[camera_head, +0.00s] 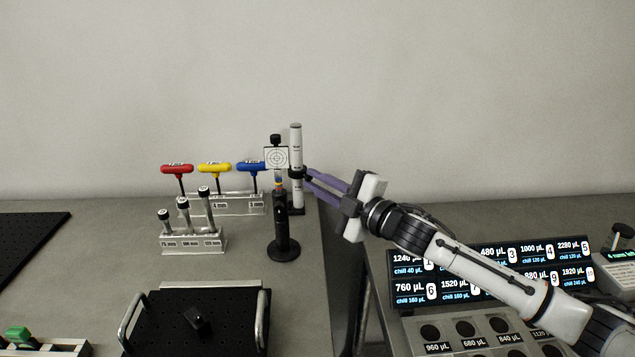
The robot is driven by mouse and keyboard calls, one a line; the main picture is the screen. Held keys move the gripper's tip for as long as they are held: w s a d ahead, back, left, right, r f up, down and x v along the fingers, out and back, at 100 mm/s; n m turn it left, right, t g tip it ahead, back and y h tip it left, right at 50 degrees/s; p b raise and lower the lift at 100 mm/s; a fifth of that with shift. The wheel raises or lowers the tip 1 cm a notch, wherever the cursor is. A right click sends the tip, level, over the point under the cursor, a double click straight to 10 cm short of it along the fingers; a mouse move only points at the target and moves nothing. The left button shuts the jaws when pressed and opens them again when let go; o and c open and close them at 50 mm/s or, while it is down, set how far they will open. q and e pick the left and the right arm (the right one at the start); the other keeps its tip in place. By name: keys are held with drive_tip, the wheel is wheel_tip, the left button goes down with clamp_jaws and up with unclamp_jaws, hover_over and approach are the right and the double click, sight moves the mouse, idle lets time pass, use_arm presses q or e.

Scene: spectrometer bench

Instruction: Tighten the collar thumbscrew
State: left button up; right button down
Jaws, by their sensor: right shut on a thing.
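A pale upright post (296,140) with dark markings stands near the right edge of the left bench. A black collar (296,172) is around it at mid-height. My right gripper (307,176) reaches in from the right with purple fingers. Its fingertips are at the right side of the collar, shut on a small part there that looks like the collar thumbscrew. The fingers mostly hide the screw, so its turn cannot be seen. My left gripper is not in view.
A target card (276,157) on a black stand (284,240) is just left of the post. Red, yellow and blue (251,167) T-handled drivers and a rack of posts (194,243) stand further left. A black breadboard (195,325) with handles is in front. A lit display (490,270) sits on the right bench.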

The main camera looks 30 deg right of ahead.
drive_tip(key=shift+m, duration=1.8)
drive_tip(key=shift+f, duration=0.1)
drive_tip(key=c, duration=1.7)
unclamp_jaws()
drive_tip(key=shift+c, duration=0.2)
drive_tip(key=shift+r, duration=0.2)
wheel_tip(320, 180, up, 10)
drive_tip(key=shift+f, duration=0.15)
